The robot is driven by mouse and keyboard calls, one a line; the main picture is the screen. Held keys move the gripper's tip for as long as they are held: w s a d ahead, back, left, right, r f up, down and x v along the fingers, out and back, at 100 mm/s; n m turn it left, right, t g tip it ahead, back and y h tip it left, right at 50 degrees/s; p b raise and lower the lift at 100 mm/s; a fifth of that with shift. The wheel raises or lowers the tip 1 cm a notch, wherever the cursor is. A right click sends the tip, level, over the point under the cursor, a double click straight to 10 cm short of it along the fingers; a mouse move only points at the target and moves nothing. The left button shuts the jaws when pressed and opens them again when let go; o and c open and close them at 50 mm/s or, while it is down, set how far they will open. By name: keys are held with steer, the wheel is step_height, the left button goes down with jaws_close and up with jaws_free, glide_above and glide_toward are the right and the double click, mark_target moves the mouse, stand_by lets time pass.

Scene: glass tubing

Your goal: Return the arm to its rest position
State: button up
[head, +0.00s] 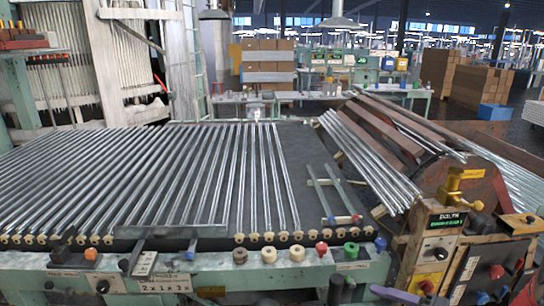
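Only the head view is given, and I cannot make out my gripper or arm in it. Whether the gripper is open, shut or holding anything does not show. Many glass tubes (120,170) lie side by side on a dark flat bed (305,150), their near ends at a row of small tan rollers along the front edge.
A green front rail (220,262) with coloured knobs runs across the foreground. A control box with a lit display (447,219) stands at the right, below a sloping rack of tubes (370,160). Tall white panels (125,60) rise at the back left. Cardboard boxes (267,50) are far behind.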

steer(key=s+a+r+n+g, duration=0.2)
steer(key=s+a+g, duration=0.1)
steer(key=a, duration=0.3)
steer(key=s+a+r+n+g, duration=0.2)
steer(key=a+g, duration=0.1)
steer(key=a, duration=0.2)
steer(key=s+a+r+n+t+h, duration=0.1)
steer(key=s+a+r+n+h, duration=0.2)
steer(key=s+r+h, duration=0.7)
steer(key=shift+r+n+h, duration=0.15)
steer(key=shift+n+h, duration=0.25)
steer(key=shift+n, duration=0.7)
stand_by(0.5)
